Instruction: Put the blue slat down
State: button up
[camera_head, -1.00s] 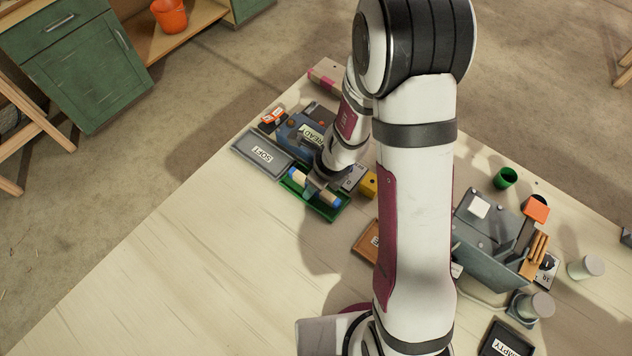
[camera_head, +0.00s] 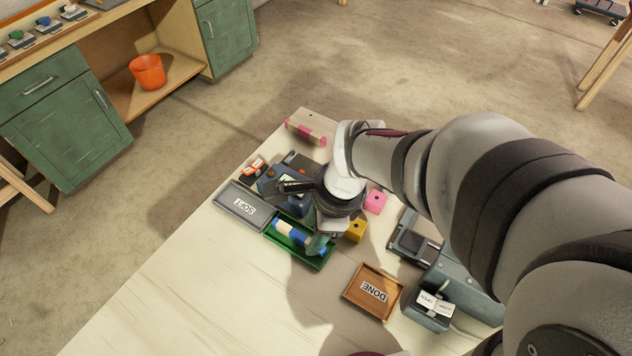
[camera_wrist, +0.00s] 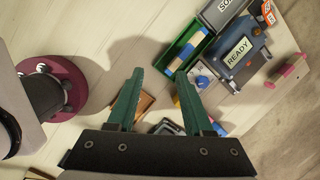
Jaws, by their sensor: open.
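A blue and cream piece (camera_head: 293,235), which looks like the blue slat, lies in a green tray (camera_head: 270,236). Its right end is partly hidden by my gripper. The wrist view also shows the green tray (camera_wrist: 172,56), with blue and pale parts inside. My gripper (camera_wrist: 160,73) is open, its two green fingers apart with nothing between them. In the head view one green finger (camera_head: 317,243) shows over the tray's right end; whether it touches the piece cannot be told.
A grey SOFT tray (camera_head: 222,197) and the blue READY device (camera_wrist: 240,70) adjoin the green tray. Yellow (camera_head: 357,230) and pink (camera_head: 375,202) blocks stand right of my gripper. A brown DONE tray (camera_head: 352,295) lies nearer, beside a grey machine (camera_head: 455,278). The front-left tabletop is clear.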

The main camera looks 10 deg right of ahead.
jog(key=s+r+n, duration=0.2)
jog(key=s+n, duration=0.4)
jog(key=n, duration=0.1)
jog(key=s+r+n+g, duration=0.1)
jog(key=s+r+n, duration=0.1)
jog(key=s+n, duration=0.5)
jog(key=shift+s+d+r+g+h, duration=0.2)
jog(key=shift+d+r+g+h, duration=0.1)
jog(key=shift+d, duration=0.05)
